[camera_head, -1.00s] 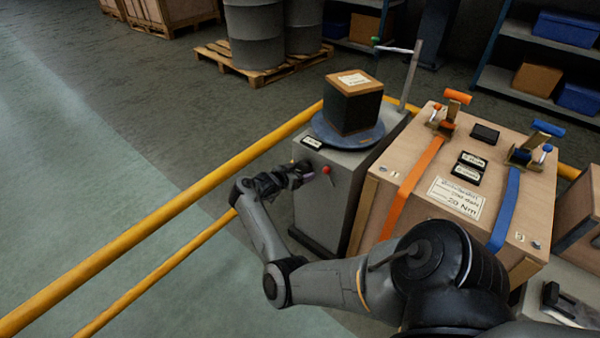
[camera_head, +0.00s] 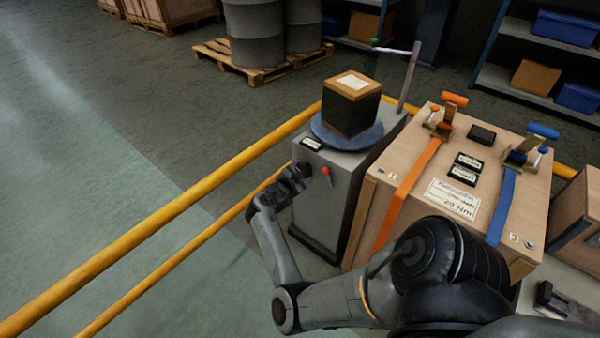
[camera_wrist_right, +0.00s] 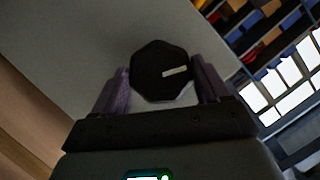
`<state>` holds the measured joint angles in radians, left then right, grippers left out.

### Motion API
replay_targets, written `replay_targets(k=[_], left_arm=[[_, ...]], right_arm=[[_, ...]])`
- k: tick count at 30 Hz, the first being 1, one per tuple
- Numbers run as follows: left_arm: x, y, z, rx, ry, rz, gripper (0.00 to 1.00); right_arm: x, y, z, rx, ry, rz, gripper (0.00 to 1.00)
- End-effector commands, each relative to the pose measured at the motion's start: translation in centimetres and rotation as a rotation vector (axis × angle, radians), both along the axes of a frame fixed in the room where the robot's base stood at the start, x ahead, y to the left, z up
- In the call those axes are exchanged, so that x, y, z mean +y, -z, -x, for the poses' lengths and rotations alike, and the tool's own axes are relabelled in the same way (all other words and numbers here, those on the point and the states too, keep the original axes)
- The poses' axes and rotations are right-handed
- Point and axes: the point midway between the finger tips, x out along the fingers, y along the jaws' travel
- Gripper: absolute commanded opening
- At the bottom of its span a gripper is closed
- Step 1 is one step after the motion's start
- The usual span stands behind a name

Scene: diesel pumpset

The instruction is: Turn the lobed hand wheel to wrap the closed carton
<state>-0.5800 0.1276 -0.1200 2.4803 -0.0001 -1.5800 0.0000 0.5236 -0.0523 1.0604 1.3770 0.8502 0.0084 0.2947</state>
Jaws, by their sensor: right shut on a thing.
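The carton (camera_head: 347,115) is closed, with a brown top, a white label and dark sides. It stands upright on a round blue turntable (camera_head: 365,140) on a grey cabinet (camera_head: 343,180). The lobed hand wheel (camera_wrist_right: 160,70) is black with a small pale mark and sits on the cabinet's front face. In the head view it is mostly hidden by my right gripper (camera_head: 301,172). In the right wrist view my two fingers (camera_wrist_right: 162,88) lie on either side of the wheel, shut on it. My left gripper is out of view.
A red-tipped lever (camera_head: 326,171) is close right of my gripper. A post (camera_head: 410,75) with an arm stands behind the carton. A wooden crate (camera_head: 455,195) with orange and blue straps is to the right. Yellow rails (camera_head: 200,190) run along the left.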

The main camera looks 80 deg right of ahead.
Motion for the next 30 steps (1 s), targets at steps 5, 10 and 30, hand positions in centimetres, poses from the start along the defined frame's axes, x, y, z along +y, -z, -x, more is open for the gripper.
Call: replay_targets(k=[5, 10, 30], left_arm=[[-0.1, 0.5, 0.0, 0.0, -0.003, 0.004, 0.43], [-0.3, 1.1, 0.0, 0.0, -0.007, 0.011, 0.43], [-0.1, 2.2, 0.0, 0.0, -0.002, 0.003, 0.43]], right_arm=[[0.1, 0.3, 0.1, -0.146, 0.0, 0.071, 0.45], [0.1, 0.4, 0.2, -0.271, 0.0, 0.134, 0.45], [0.1, 0.3, 0.2, -0.487, 0.001, 0.239, 0.45]])
